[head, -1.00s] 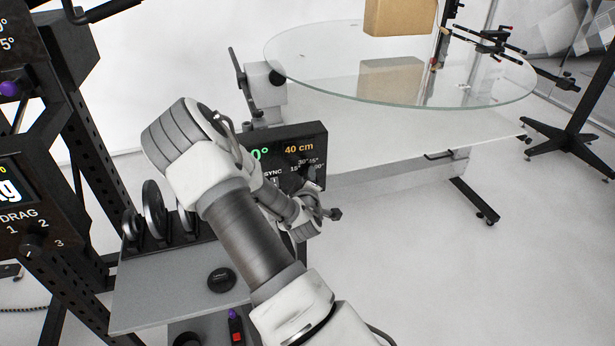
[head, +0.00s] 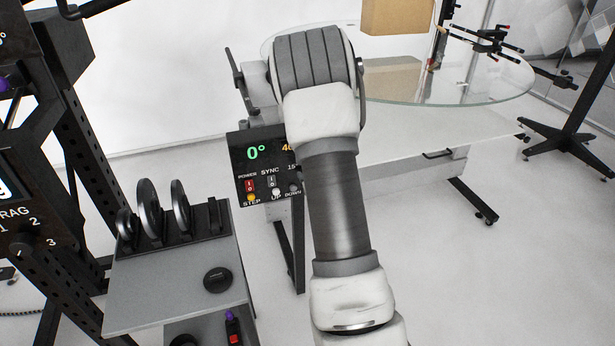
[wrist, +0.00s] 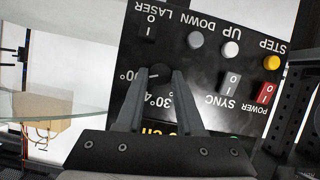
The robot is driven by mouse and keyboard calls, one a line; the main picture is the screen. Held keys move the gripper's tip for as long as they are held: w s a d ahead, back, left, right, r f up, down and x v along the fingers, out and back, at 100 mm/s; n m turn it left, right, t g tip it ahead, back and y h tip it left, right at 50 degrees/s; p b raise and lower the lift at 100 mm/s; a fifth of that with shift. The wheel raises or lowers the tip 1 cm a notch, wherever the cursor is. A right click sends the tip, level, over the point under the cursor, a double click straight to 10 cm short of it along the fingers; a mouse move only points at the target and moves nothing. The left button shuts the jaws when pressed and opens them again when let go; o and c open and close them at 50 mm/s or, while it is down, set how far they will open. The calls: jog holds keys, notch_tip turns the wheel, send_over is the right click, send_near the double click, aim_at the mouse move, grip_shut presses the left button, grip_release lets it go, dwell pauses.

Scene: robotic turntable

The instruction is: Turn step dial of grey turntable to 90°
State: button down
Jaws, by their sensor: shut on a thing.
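The grey turntable has a round glass top (head: 450,75) on a pale base. Its black control panel (head: 262,160) shows a green 0° in the head view; my arm covers its right part. In the wrist view the panel (wrist: 205,85) appears upside down. The black step dial (wrist: 160,74) sits there among angle marks, with 30° legible and others partly covered. My gripper (wrist: 159,78) has one finger on each side of the dial and is shut on it. The dial's pointer direction is not clear. In the head view my arm hides the gripper and dial.
Red power, yellow step (wrist: 272,62), up, down and laser controls sit close by on the panel. A grey cart (head: 170,285) with black discs is at left. The floor at right is clear around a black stand (head: 575,130).

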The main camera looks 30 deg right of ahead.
jog(key=shift+d+m+y, duration=0.1)
jog(key=shift+m+y, duration=0.2)
jog(key=shift+m, duration=0.1)
dwell(0.4)
jog(key=c, duration=0.5)
grip_release()
jog(key=shift+c, duration=0.2)
